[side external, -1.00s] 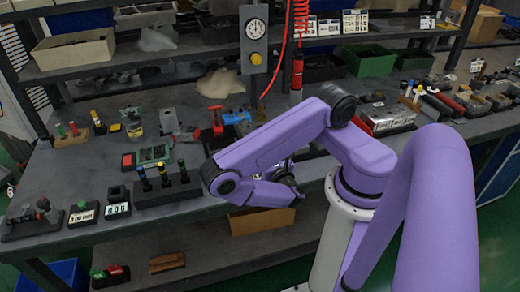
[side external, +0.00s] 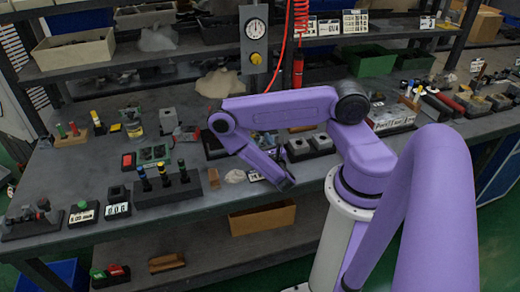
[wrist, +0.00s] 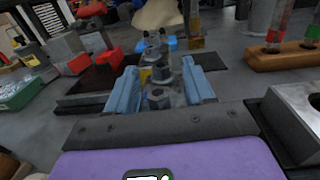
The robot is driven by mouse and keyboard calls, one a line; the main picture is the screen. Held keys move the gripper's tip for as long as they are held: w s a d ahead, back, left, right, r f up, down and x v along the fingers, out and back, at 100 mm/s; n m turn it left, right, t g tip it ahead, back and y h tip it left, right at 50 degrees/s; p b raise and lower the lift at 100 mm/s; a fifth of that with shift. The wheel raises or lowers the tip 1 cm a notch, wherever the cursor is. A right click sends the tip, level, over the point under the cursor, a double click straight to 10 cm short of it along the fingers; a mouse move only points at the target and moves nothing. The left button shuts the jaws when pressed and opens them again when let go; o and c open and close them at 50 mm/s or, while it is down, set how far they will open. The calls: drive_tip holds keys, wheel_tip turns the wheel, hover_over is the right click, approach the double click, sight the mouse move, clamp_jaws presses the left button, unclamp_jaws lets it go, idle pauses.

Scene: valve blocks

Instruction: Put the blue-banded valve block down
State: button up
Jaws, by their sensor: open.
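My gripper (side external: 286,183) hangs low over the front of the bench in the side view, pointing down and right; its fingers are small and dark there. In the wrist view my gripper (wrist: 160,88) has two light-blue fingers standing apart. A grey metal valve block (wrist: 162,96) with hex-topped fittings shows between them, with a small yellow patch behind its left side. I cannot see a clear blue band on it, nor tell whether it touches either finger. My arm hides it in the side view.
Two grey blocks with square openings (side external: 309,144) stand behind my gripper. A rack of banded pegs (side external: 168,188) is to the left. In the wrist view, a wooden stand with pegs (wrist: 283,57) and a metal block (wrist: 297,112) lie right, red blocks (wrist: 80,63) left.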

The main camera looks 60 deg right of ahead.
clamp_jaws()
drive_tip(key=shift+r, duration=0.1)
